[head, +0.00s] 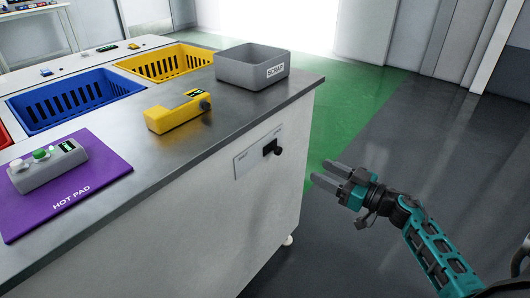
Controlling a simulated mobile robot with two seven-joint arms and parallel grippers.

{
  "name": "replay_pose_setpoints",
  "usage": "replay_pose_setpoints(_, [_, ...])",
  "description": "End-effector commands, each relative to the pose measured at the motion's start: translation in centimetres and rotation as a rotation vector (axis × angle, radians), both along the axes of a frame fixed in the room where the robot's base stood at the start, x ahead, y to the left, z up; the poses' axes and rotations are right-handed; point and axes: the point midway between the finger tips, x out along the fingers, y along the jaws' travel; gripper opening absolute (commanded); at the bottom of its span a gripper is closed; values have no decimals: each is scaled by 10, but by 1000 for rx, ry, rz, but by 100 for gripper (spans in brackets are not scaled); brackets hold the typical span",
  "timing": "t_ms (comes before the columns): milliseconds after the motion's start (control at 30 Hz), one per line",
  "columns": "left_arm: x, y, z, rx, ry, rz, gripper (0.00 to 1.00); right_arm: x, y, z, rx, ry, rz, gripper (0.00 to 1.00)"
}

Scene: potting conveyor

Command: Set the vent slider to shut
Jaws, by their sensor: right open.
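The vent slider is a pale plate (244,166) with a black knob (271,148), set on the white end face of the counter. The knob stands toward the right end of the plate. Small lettering shows at both ends, too small to read surely. My right gripper (321,171) is open and empty, to the right of the knob and a little lower in the picture, apart from it. Its fingers point left toward the counter. My left gripper is not in view.
On the counter top (215,120) are a grey bin (238,68), a yellow handheld device (170,118), and a purple hot pad (105,165) with a grey button box (50,168). Blue (70,110) and yellow (165,67) crates sit behind. Open floor (385,150) lies right of the counter.

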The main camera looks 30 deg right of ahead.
Motion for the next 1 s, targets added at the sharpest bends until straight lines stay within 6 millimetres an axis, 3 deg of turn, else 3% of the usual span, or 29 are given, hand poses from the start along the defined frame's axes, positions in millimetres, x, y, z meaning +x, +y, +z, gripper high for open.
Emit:
replay_pose_setpoints(267, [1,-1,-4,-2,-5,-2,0,14,3,-2,5,7,11,51])
replay_pose_setpoints(700, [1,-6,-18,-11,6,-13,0,94,36,-3,6,6,10,51])
replay_pose_setpoints(1000, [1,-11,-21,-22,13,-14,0,118,46,-2,5,9,10,51])
